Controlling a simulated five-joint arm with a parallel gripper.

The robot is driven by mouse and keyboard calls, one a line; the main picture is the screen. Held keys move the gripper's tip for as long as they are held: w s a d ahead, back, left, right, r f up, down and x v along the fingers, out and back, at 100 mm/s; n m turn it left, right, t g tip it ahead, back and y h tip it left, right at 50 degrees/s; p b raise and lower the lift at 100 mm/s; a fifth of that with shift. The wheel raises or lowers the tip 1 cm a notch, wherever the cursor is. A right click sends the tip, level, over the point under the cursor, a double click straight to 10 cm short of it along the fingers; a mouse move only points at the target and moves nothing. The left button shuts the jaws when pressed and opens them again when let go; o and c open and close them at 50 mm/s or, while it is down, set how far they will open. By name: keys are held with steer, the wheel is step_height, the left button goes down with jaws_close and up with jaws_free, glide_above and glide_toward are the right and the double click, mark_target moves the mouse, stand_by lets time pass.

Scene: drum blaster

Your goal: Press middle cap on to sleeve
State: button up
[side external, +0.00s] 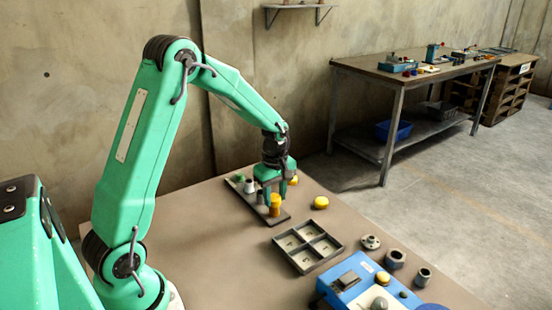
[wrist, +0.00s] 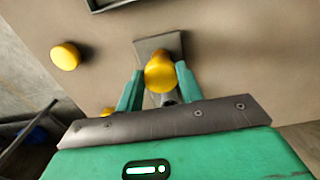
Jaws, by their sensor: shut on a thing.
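My gripper (side external: 275,196) points down over the near end of a dark strip-shaped rack (side external: 282,218). Its fingers are shut on a yellow cap (side external: 275,199), which also shows between the fingertips in the wrist view (wrist: 160,77). More yellow shows directly below the cap, touching or nearly touching it; I cannot tell whether the cap is fully seated on a sleeve. A grey sleeve (side external: 261,197) stands beside it on the rack, with a pale one (side external: 250,186) and a green piece (side external: 238,178) farther along.
A loose yellow cap (side external: 320,202) lies right of the rack; another yellow piece (side external: 294,180) is partly hidden behind my gripper. A dark four-compartment tray (side external: 307,246), a blue device (side external: 350,285) and several grey round parts (side external: 396,258) occupy the right. The table's left front is clear.

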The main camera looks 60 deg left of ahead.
steer(key=shift+f, duration=0.75)
stand_by(1.7)
steer(key=o, duration=1)
steer(key=shift+o, duration=0.2)
steer(key=shift+c, duration=0.4)
steer(key=shift+c, duration=1.2)
steer(key=shift+r, duration=0.2)
steer(key=shift+r, duration=2.35)
